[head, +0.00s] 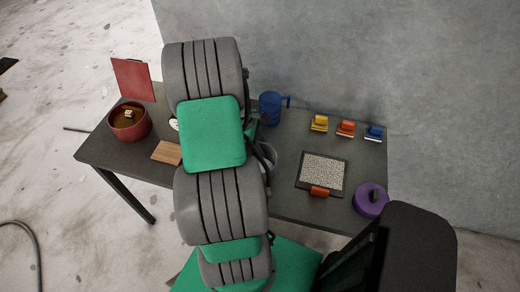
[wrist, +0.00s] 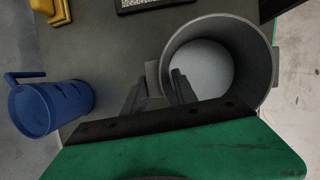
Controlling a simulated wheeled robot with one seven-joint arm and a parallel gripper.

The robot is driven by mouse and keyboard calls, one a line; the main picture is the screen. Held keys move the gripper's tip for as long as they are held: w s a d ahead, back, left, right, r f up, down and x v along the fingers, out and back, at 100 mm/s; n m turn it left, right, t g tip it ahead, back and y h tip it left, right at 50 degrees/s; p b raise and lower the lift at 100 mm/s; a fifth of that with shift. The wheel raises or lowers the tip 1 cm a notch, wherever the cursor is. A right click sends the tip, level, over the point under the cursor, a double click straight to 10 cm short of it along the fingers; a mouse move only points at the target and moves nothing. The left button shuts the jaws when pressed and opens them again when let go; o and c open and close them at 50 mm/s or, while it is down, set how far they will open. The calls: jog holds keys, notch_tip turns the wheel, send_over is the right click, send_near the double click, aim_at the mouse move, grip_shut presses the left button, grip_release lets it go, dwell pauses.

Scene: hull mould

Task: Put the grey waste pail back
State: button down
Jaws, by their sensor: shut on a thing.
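The grey waste pail (wrist: 262,62) is a round, open tub with a pale inside floor and small side lugs. In the wrist view it fills the upper right. My gripper (wrist: 155,92) is shut on its left side, one finger inside the wall and one outside, near a lug. In the head view only a sliver of the pail (head: 270,152) shows to the right of my arm, which hides the rest and my gripper. I cannot tell whether the pail touches the table.
The dark table (head: 290,200) holds a blue jug (head: 271,108), yellow (head: 319,123), orange (head: 345,128) and blue (head: 374,133) blocks, a speckled panel (head: 323,170), a purple round container (head: 370,200), a red pot (head: 146,128) and a wooden board (head: 166,153). A wall stands behind.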

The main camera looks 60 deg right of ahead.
notch_tip(320, 180, down, 3)
jog(key=shift+p, duration=0.4)
jog(key=c, duration=1)
grip_release()
jog(key=shift+a, duration=0.1)
jog(key=shift+o, duration=0.2)
jog(key=shift+r, duration=0.1)
